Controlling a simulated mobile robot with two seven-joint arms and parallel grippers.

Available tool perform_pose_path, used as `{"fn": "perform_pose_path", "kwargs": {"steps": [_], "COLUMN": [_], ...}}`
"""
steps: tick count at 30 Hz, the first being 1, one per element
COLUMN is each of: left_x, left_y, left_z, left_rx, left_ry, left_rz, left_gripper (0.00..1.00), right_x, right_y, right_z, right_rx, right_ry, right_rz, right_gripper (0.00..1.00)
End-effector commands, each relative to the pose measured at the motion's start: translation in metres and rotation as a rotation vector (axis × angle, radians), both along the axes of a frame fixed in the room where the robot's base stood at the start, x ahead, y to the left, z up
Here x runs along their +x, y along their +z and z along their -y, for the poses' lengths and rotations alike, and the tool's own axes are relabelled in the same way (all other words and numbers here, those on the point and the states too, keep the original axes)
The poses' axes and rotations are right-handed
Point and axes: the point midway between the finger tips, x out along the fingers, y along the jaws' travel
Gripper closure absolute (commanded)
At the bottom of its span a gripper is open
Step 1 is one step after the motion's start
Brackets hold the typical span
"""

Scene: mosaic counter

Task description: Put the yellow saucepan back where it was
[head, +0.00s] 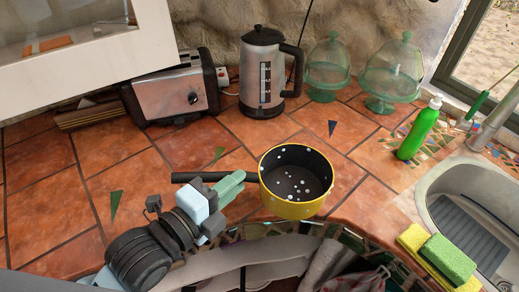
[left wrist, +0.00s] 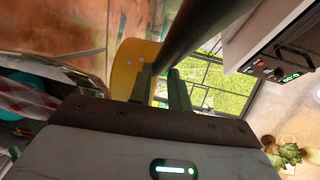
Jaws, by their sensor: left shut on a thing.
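The yellow saucepan (head: 290,208) has a dark, white-speckled inside and a long black handle (head: 186,177) pointing left. It is upright near the counter's front edge; I cannot tell whether it touches the tiles. My left gripper (head: 232,180) is shut on the handle close to the pan's body. In the left wrist view the fingers (left wrist: 162,82) close around the dark handle (left wrist: 205,28), with part of the yellow pan (left wrist: 128,68) behind them. My right gripper is not in view.
A toaster (head: 172,94), a kettle (head: 255,70) and two green glass domes (head: 327,65) stand at the back. A green bottle (head: 417,135), sponges (head: 449,258) and the sink (head: 440,190) are at the right. The orange-tiled counter (head: 70,200) is clear left and behind the pan.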

Motion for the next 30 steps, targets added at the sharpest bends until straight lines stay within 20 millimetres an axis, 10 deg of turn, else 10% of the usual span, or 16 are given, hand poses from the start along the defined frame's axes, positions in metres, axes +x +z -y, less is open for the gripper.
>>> {"fn": "perform_pose_path", "kwargs": {"steps": [15,30], "left_x": [0.107,0.137], "left_y": [-0.005,-0.008], "left_z": [-0.006,-0.007], "left_rx": [-0.006,-0.007], "left_ry": [0.002,0.001], "left_rz": [0.008,0.009], "left_gripper": [1.0,1.0], "right_x": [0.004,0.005], "right_y": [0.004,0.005], "right_z": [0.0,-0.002], "right_rx": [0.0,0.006], "right_ry": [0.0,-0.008], "right_rz": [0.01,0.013], "right_gripper": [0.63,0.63]}}
